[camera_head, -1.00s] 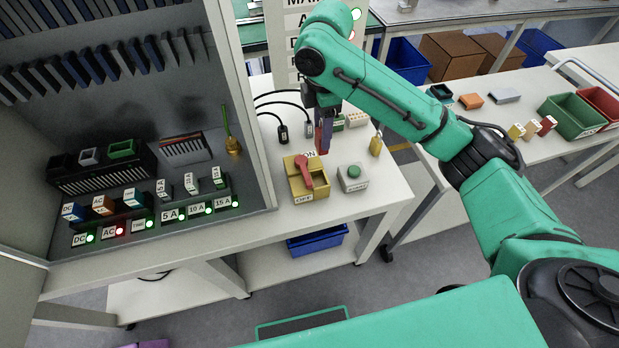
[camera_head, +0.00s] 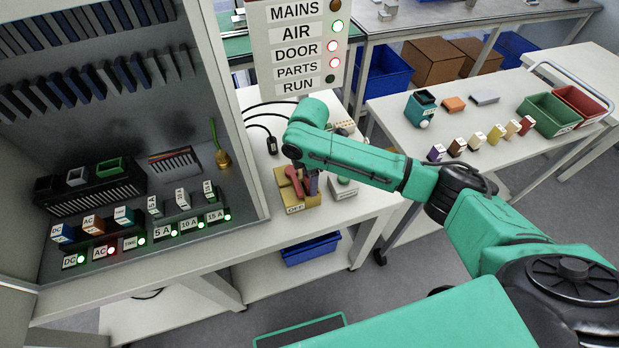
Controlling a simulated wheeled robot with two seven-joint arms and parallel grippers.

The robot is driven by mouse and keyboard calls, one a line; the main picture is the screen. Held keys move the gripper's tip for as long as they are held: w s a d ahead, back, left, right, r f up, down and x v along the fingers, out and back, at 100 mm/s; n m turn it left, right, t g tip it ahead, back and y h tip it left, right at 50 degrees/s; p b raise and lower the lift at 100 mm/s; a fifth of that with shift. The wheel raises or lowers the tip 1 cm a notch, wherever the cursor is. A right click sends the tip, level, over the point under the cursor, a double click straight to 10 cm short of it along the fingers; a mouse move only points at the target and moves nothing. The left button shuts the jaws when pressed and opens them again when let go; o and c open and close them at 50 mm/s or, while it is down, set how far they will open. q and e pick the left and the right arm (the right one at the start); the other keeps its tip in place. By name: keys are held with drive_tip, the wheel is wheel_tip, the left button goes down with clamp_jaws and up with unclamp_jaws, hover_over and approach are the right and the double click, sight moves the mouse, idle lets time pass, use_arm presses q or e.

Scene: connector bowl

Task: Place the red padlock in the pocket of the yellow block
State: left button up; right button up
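The yellow block (camera_head: 283,198) stands on the bench right of the cabinet, with a red lever-like part (camera_head: 296,181) on top and an OFF label in front. My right gripper (camera_head: 312,187) points down at the block's right side, close to the red part. A narrow purple and reddish piece shows at its tip; I cannot tell whether this is the fingers or a held padlock. The block's pocket is hidden. No red padlock stands out clearly elsewhere. My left gripper is not in view.
The cabinet wall (camera_head: 228,110) rises to the left. A status sign (camera_head: 300,50) stands behind. Small coloured blocks and bins (camera_head: 550,113) are on the right table.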

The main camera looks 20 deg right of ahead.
drive_tip(key=shift+o, duration=0.5)
wheel_tip(320, 180, up, 12)
drive_tip(key=shift+r+b, duration=0.2)
drive_tip(key=shift+b, duration=0.4)
